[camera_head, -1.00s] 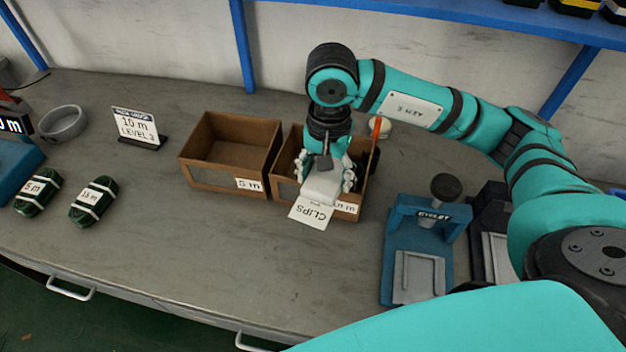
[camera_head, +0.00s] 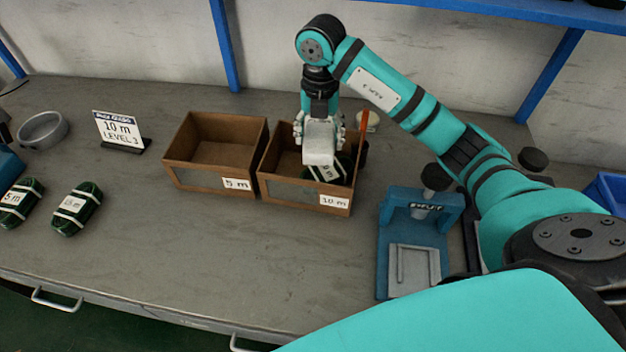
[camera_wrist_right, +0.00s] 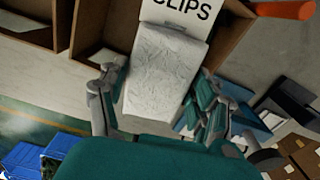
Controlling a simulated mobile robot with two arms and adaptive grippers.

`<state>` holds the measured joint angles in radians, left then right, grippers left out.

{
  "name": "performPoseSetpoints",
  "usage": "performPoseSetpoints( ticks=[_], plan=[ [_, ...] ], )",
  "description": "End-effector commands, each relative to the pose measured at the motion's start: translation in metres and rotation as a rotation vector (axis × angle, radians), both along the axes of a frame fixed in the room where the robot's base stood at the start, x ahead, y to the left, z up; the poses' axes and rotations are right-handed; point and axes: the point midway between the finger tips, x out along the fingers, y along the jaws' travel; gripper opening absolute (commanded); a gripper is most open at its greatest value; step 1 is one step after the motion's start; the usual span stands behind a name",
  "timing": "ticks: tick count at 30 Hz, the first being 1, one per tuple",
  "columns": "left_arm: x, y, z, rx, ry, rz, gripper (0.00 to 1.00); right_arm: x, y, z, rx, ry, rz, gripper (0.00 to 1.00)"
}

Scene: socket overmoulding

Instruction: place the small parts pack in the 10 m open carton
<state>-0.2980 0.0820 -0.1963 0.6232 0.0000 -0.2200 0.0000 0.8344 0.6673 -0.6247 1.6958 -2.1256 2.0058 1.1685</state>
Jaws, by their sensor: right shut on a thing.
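The small parts pack (camera_head: 319,143) is a white pouch held in my right gripper (camera_head: 320,128) above the 10 m open carton (camera_head: 296,190). In the right wrist view the pack (camera_wrist_right: 163,72) lies between the fingers of the gripper (camera_wrist_right: 160,98), with its CLIPS card (camera_wrist_right: 183,14) at the far end. The carton is brown with a 10 m label on its front. A dark green coil (camera_head: 345,174) with a white band lies inside it, partly hidden by the pack. Whether the pack touches the coil I cannot tell. My left gripper is out of view.
A 5 m carton (camera_head: 200,180) stands open and empty to the left. An orange upright (camera_head: 362,130) rises at the 10 m carton's right side. A blue press (camera_head: 384,255) stands to the right. Two green coils (camera_head: 78,208) and a 10 m sign (camera_head: 117,129) are at left.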

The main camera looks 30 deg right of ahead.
Motion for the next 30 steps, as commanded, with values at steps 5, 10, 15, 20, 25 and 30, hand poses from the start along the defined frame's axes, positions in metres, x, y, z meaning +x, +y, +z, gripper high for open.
performPoseSetpoints(
  ticks=[5, 10, 15, 20, 25, 30],
  plan=[
    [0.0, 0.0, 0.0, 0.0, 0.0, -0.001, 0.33, 0.002, -0.004, -0.007, 0.0, 0.001, -0.159, 0.28],
    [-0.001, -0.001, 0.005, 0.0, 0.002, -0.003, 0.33, 0.001, -0.005, -0.035, -0.001, 0.005, -0.181, 0.28],
    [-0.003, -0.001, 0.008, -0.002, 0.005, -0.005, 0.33, 0.002, -0.004, -0.061, 0.0, 0.002, -0.179, 0.28],
    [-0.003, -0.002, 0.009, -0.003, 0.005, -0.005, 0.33, 0.002, -0.005, -0.072, -0.001, 0.002, -0.177, 0.28],
    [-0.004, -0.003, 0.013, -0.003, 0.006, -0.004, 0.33, 0.001, -0.004, -0.096, 0.0, 0.003, -0.177, 0.28],
    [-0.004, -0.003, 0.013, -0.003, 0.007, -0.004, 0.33, 0.003, -0.005, -0.104, 0.0, -0.002, -0.175, 0.28]
  ],
)
